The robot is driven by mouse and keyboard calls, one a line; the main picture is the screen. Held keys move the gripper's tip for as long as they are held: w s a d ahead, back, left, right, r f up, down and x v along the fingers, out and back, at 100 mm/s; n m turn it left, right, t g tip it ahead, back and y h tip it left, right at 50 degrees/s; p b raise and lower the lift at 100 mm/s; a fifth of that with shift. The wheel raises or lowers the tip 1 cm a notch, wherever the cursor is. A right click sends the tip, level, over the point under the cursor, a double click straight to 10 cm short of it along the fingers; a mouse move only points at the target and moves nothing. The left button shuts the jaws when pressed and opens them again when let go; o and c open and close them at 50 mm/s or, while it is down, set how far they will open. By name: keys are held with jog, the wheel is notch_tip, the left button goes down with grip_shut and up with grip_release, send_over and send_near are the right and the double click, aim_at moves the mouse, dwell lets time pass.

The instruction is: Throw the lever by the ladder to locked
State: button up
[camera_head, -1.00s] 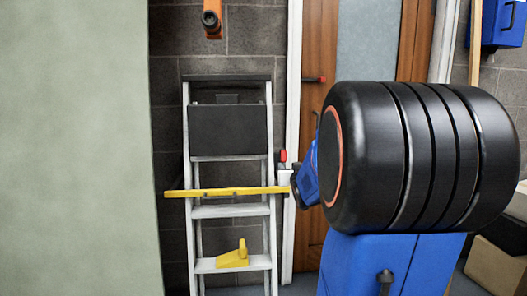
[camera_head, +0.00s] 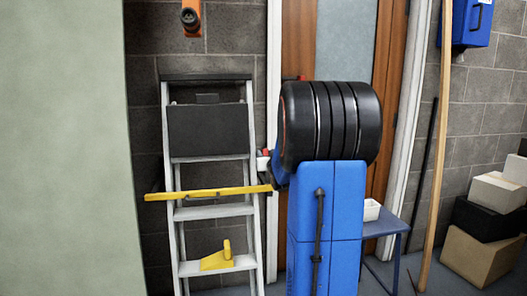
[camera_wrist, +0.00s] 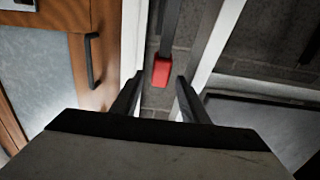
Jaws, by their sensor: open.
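The lever's red grip (camera_wrist: 161,72) shows in the wrist view, at the end of a dark bar (camera_wrist: 171,30). My gripper (camera_wrist: 160,77) is open, and the red grip appears in the gap between its fingertips. I cannot tell whether the grip is inside the jaws or just beyond them. In the head view a small red tip (camera_head: 266,153) shows just right of the ladder (camera_head: 212,214), at the left edge of my arm. My arm hides my gripper and most of the lever there. No lock marking can be read.
A yellow bar (camera_head: 208,194) crosses the ladder, and a yellow wedge-shaped thing (camera_head: 217,259) sits on a lower step. A wooden door (camera_wrist: 103,50) with a dark handle (camera_wrist: 92,60) is beside the lever. Boxes (camera_head: 483,257) and a small table (camera_head: 388,226) stand at the right.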

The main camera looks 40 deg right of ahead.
jog(key=x, duration=0.6)
jog(key=shift+w+d, duration=0.25)
jog(key=shift+w, duration=0.05)
grip_shut()
